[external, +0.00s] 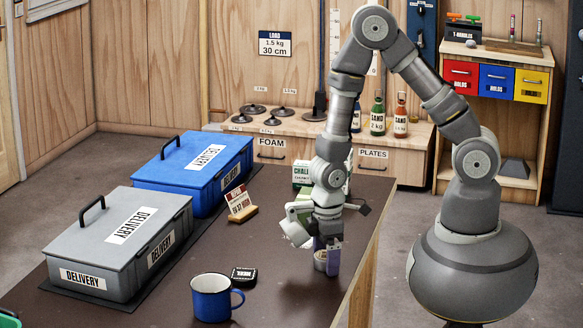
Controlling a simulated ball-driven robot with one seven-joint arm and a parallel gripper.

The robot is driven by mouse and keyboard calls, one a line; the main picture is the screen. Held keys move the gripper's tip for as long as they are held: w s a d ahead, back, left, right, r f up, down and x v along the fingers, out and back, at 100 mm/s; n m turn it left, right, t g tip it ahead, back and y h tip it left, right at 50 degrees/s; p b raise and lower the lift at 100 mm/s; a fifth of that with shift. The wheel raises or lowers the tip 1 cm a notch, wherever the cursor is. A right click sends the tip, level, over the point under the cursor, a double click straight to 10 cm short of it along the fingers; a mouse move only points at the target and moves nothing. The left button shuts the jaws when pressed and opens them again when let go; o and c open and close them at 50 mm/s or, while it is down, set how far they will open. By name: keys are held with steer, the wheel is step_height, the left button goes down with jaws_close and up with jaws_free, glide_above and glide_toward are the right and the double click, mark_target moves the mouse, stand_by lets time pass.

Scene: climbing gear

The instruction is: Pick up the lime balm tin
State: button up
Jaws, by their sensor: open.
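My gripper (327,266) points down low over the dark table, right of the middle, with its jaws open. No clearly lime-coloured tin can be made out elsewhere on the table.
A blue mug (211,298) and a small black box (243,275) stand left of my gripper. A sign on a wooden stand (240,204), a grey delivery box (120,245) and a blue one (193,173) stand farther left. Chalk boxes (302,174) are behind my arm.

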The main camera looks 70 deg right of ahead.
steer(key=shift+r, duration=0.15)
steer(key=c, duration=1.2)
